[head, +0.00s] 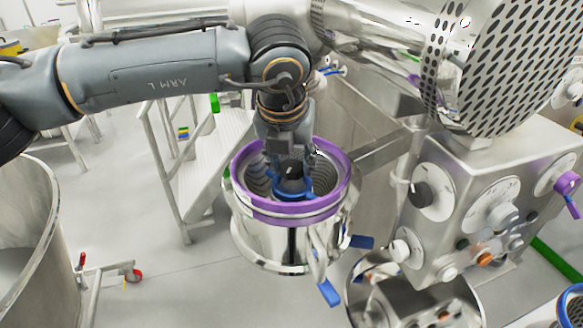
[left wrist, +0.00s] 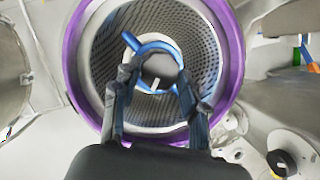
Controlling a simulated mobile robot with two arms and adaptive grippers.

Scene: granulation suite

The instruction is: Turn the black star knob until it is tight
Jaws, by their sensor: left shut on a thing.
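The black star knob (left wrist: 160,70) sits at the centre of a perforated metal basket (left wrist: 100,55) inside a round steel vessel with a purple rim (head: 240,165). In the left wrist view it looks dark grey, with a blue curved part (left wrist: 152,47) around it. My left gripper (head: 291,180) reaches down into the vessel from above, its two fingers on either side of the knob and shut on it. The fingers and wrist hide much of the knob in the head view, and its lobes are not clear. My right gripper is not in view.
A steel machine housing with dials (head: 480,205) stands close on the right, below a perforated drum (head: 500,65). White steps with a railing (head: 205,160) stand behind the vessel. A large steel bin (head: 30,240) is at the left. Blue levers (head: 328,292) stick out below the vessel.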

